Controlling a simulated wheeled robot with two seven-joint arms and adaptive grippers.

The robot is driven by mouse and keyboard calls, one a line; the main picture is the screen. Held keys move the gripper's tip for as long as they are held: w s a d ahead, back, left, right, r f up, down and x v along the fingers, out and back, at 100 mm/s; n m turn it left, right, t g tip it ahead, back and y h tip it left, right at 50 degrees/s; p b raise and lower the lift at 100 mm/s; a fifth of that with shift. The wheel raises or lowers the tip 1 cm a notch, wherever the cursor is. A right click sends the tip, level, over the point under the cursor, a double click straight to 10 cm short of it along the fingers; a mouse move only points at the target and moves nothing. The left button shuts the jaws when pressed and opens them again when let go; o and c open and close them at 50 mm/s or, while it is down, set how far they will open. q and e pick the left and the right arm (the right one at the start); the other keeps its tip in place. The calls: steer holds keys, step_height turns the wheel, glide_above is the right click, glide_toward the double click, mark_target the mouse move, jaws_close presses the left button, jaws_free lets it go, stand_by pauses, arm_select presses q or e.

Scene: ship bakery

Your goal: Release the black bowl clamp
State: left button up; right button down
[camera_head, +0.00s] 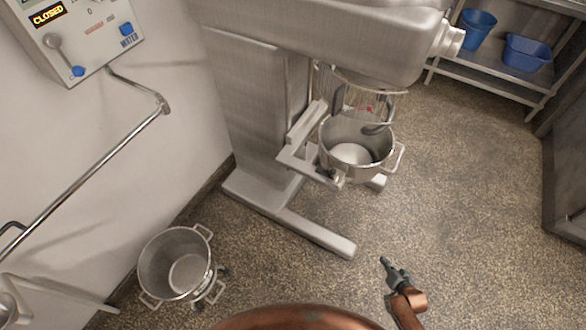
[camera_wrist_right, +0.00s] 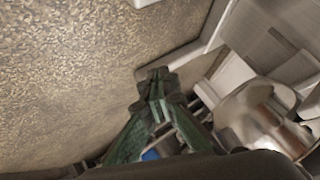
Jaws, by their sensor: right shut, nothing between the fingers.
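The mixer bowl (camera_head: 372,165), steel with side handles, sits in the mixer's bowl cradle (camera_head: 296,160) under a wire guard and dark hook. A small dark part, probably the black bowl clamp (camera_head: 333,174), shows at the cradle's front beside the bowl; its exact position is too small to tell. My right gripper (camera_head: 387,262) is shut and empty, above the floor below and right of the bowl, apart from it. In the right wrist view its green-padded fingers (camera_wrist_right: 156,76) meet at the tips, with shiny steel to the right. My left gripper is out of view.
A second steel bowl (camera_head: 160,262) on a wheeled stand is at the lower left. The mixer's foot (camera_head: 322,236) reaches across the floor. A wall rail (camera_head: 90,165) and control box (camera_head: 85,35) are left. Blue tubs (camera_head: 527,53) sit on a back shelf. Floor at right is clear.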

steer(key=w+a+r+m+t+y+b, duration=0.2)
steer(key=w+a+r+b, duration=0.1)
steer(key=w+r, duration=0.5)
steer(key=w+a+r+m+t+y+b, duration=0.1)
steer(key=w+a+r+t+b, duration=0.25)
steer(key=w+r, duration=0.4)
arm_select(q)
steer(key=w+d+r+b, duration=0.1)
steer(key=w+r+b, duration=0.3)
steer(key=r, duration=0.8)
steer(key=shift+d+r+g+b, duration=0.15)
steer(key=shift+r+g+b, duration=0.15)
steer(key=shift+b, duration=0.1)
arm_select(e)
steer(key=w+a+r+m+t+y, duration=0.1)
steer(key=w+a+r+y, duration=0.3)
steer(key=r, duration=0.7)
steer(key=w+a+m, duration=0.1)
steer(key=w+a, duration=0.1)
steer(key=a, duration=0.1)
steer(key=shift+a+r, duration=0.15)
steer(key=shift+a, duration=0.05)
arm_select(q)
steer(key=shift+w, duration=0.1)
arm_select(e)
steer(key=shift+w, duration=0.1)
